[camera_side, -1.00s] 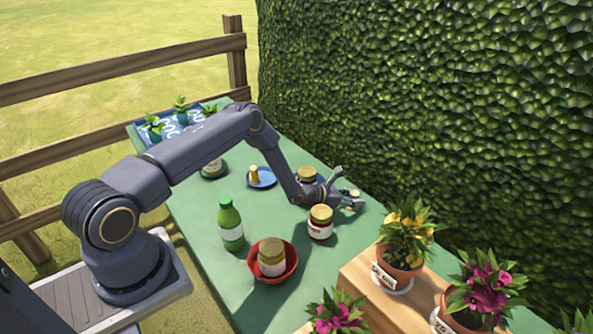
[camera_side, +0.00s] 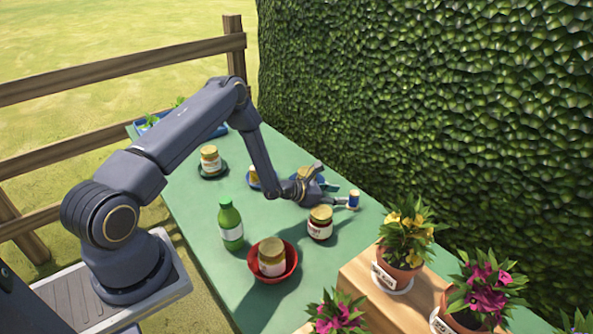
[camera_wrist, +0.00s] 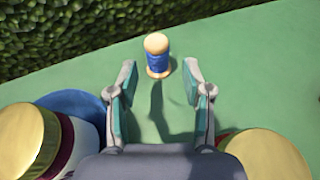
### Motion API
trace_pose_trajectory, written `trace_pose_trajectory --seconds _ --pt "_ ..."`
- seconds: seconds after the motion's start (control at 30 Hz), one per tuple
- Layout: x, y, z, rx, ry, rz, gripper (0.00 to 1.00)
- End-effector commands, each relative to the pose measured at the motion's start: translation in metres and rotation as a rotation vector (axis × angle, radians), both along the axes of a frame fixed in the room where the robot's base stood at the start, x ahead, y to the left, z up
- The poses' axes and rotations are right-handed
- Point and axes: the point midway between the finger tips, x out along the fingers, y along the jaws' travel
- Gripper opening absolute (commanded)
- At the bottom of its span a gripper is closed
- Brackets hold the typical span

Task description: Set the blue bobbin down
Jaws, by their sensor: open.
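The blue bobbin (camera_side: 354,200), a spool with pale wooden ends, stands upright on the green table near its hedge-side edge. In the wrist view the bobbin (camera_wrist: 157,56) stands just beyond my fingertips, in line with the gap between them. My gripper (camera_side: 336,196) is low over the table, to the left of the bobbin in the side view. In the wrist view my gripper (camera_wrist: 160,70) is open, with nothing between its fingers.
A gold-lidded jar (camera_side: 320,222) stands close in front of my gripper. Another jar (camera_wrist: 28,140) on a blue plate (camera_wrist: 75,104) is at the left in the wrist view. A green bottle (camera_side: 231,225), a red bowl (camera_side: 292,263) and potted flowers (camera_side: 402,250) stand nearer the camera.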

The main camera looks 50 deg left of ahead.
Motion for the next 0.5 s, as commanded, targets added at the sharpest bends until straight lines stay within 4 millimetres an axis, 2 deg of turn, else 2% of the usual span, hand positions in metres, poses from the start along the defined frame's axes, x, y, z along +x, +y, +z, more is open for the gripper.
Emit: trace_pose_trajectory --seconds 0.07,0.13,0.17,0.2,0.27,0.3,0.37,0.4,0.47,0.5 --pt "0.003 -0.010 0.024 0.031 -0.034 -0.066 0.50" --pt "0.006 -0.030 0.060 0.084 -0.083 -0.179 0.50" --pt "0.006 -0.041 0.080 0.117 -0.110 -0.247 0.50" --pt "0.002 -0.059 0.109 0.174 -0.152 -0.351 0.50" --pt "-0.012 -0.087 0.153 0.269 -0.212 -0.519 0.50" --pt "-0.025 -0.104 0.178 0.337 -0.248 -0.628 0.50" --pt "-0.049 -0.126 0.212 0.446 -0.300 -0.787 0.50" --pt "-0.068 -0.138 0.232 0.522 -0.331 -0.890 0.50" --pt "-0.099 -0.153 0.257 0.641 -0.372 -1.037 0.50" --pt "-0.120 -0.160 0.271 0.725 -0.396 -1.131 0.50"
